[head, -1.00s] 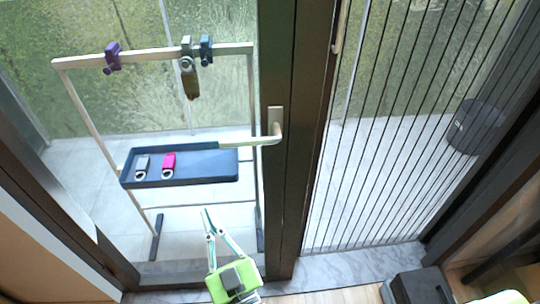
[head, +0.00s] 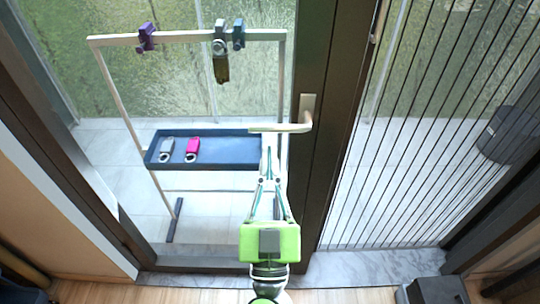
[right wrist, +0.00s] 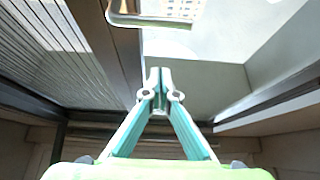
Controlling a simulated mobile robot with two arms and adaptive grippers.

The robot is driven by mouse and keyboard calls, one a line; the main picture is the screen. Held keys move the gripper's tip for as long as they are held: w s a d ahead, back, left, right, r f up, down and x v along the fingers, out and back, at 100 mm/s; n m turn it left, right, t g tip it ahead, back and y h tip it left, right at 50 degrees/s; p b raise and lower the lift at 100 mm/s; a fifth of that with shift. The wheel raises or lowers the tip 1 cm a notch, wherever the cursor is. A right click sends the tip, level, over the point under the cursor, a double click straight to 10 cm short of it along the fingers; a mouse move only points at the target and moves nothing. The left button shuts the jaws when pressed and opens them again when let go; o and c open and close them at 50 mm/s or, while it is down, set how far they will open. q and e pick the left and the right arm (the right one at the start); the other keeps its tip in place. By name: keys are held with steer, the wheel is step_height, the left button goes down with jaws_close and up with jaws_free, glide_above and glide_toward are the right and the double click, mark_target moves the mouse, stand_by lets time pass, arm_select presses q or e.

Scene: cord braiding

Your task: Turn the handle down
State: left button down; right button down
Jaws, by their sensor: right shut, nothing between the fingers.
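The door handle (head: 297,127) is a pale metal lever on the dark door frame, and its bar points left, about level. It also shows at the top of the right wrist view (right wrist: 150,20). My right gripper (head: 269,150), with a green body and teal fingers, is below the handle bar in the head view, its fingertips pointing up toward it. In the right wrist view the fingertips (right wrist: 160,78) are together and empty, with a visible gap between them and the handle. I cannot tell the exact depth gap. My left gripper is not in view.
Behind the glass stands a rack (head: 115,40) with clips on its top bar. Its blue tray (head: 230,150) holds a grey and a pink item. A dark pleated screen (head: 420,130) is right of the door frame. A dark box (head: 435,291) sits at lower right.

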mark_target(269, 129)
steer(key=w, duration=0.3)
steer(key=w+r+p, duration=0.1)
steer(key=w, duration=0.3)
steer(key=shift+w+r, duration=0.1)
steer(key=shift+r, duration=0.1)
steer(key=shift+w+f, duration=0.15)
steer(key=shift+f, duration=0.55)
